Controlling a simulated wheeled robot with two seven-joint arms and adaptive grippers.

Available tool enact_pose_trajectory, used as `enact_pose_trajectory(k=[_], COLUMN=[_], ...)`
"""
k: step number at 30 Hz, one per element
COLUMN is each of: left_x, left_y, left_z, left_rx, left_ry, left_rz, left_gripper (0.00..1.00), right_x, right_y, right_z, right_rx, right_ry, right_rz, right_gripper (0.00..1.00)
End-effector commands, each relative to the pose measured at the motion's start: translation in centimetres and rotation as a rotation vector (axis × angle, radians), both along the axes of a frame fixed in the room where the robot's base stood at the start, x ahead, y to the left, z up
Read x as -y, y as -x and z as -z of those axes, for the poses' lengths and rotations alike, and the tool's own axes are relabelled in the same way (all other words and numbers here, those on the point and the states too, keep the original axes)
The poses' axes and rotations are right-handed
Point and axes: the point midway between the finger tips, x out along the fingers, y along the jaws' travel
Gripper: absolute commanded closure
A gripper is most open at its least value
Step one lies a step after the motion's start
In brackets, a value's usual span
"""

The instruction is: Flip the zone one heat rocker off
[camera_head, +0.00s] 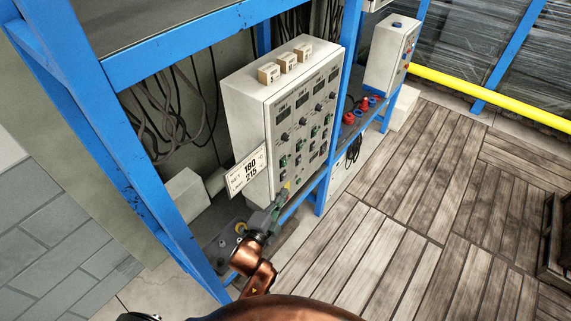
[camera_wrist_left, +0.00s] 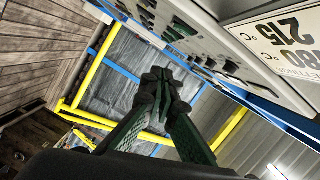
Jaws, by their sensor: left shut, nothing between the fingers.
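The grey control panel (camera_head: 246,117) stands on the blue rack, its front carrying displays, knobs and rows of small rockers. A green-lit rocker (camera_head: 283,161) shows in the left column; labels are too small to read, so I cannot tell which is the zone one heat rocker. My left gripper (camera_head: 284,189) is shut and empty, close to the panel's lower left front. Whether it touches the panel is unclear. In the left wrist view, the closed fingertips (camera_wrist_left: 158,76) are beside the panel face (camera_wrist_left: 187,25) with its switches. My right gripper is not in view.
A placard (camera_head: 246,172) reading 180 and 215 sticks out at the panel's left side. Blue rack posts (camera_head: 168,221) stand left of my arm. Red items (camera_head: 364,104) and a second control box (camera_head: 385,52) are farther right.

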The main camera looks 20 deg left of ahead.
Motion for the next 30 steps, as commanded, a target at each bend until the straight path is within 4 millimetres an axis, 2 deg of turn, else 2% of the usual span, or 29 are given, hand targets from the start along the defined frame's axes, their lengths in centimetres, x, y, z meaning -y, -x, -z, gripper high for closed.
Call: enact_pose_trajectory(k=[1,3,13,17,20,30], left_x=[0.0,0.1,0.1,0.2,0.4,1.1], left_y=[-0.1,-0.2,-0.2,-0.9,-2.2,-9.0], left_z=[-0.8,-1.0,-0.9,-0.9,-0.9,-0.4], left_rx=[0.005,0.010,0.010,0.011,0.013,0.011], left_ry=[-0.009,-0.017,-0.019,-0.019,-0.019,-0.018], left_rz=[0.001,0.000,0.000,0.001,0.001,0.001], left_gripper=[1.00,1.00,1.00,1.00,1.00,1.00], right_x=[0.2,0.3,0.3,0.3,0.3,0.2], right_y=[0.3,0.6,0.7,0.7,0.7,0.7], right_z=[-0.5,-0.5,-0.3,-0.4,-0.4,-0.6], right_rx=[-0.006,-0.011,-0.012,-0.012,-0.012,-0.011], right_ry=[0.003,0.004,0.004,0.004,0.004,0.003], right_rz=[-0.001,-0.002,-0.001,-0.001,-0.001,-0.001], right_gripper=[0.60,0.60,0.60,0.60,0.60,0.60])
